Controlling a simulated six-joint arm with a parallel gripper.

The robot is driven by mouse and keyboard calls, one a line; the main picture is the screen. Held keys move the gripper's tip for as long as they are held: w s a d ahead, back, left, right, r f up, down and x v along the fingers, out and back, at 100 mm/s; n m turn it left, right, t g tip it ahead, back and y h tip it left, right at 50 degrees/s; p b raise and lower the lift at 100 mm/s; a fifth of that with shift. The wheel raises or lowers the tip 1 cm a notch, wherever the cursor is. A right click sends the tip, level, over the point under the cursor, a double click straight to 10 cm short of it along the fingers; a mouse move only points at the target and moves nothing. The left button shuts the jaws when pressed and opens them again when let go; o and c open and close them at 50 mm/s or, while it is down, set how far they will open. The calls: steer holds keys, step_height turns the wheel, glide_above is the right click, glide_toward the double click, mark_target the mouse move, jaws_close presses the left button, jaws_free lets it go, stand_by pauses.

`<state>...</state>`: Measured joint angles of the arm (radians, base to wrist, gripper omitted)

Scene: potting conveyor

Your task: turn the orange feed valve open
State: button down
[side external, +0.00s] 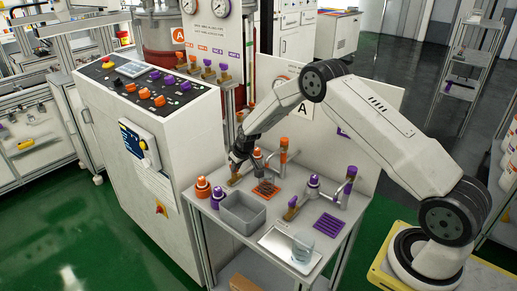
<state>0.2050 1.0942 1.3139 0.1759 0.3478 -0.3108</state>
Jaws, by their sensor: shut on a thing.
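My gripper (237,166) points down at the back left of the small grey work table. Its jaws are shut at a small brass-coloured valve body (233,181), which appears to be the orange feed valve; the jaws hide its handle, so I cannot see which way it is turned. An orange-topped fitting (257,153) and an orange-topped pipe (284,143) stand just right of the gripper, near an orange grate (266,188). A similar brass valve with a purple handle (292,205) stands further right and is apart from the gripper.
A grey bin (243,211) sits in front of the gripper. Orange-capped (203,187) and purple-capped (217,197) bottles stand at the table's left edge. A purple grate (329,222) and a clear beaker (302,246) are at right. A white control cabinet (180,135) stands close on the left.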

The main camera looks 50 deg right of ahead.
steer(key=shift+s+f+m, duration=0.1)
steer(key=shift+f+m, duration=0.1)
steer(key=shift+m, duration=0.1)
steer(key=shift+a+m+g+h, duration=0.15)
steer(key=shift+m+h, duration=0.25)
steer(key=shift+m, duration=0.45)
steer(key=shift+a+m+g+h, duration=0.15)
steer(key=shift+m+h, duration=0.25)
steer(key=shift+m, duration=0.45)
steer(key=shift+w+a+f+m+g+h, duration=0.1)
steer(key=shift+m+g+h, duration=0.2)
steer(key=shift+m, duration=0.95)
steer(key=shift+w+a+m+g+h, duration=0.15)
steer(key=shift+m+h, duration=0.25)
steer(key=shift+m, duration=0.85)
steer(key=m, duration=0.2)
steer(key=m+g+h, duration=0.1)
steer(key=m, duration=0.1)
steer(key=shift+w+a+g, duration=0.1)
steer(key=shift+w+g, duration=0.05)
steer(key=shift+g, duration=0.1)
steer(key=shift+w+m+g, duration=0.15)
steer(key=shift+m+g, duration=0.25)
steer(key=shift+m, duration=0.65)
steer(key=shift+w+m+g, duration=0.1)
steer(key=shift+m+g, duration=0.3)
steer(key=shift+m, duration=0.65)
steer(key=c, duration=0.7)
jaws_free()
steer(key=shift+o, duration=0.2)
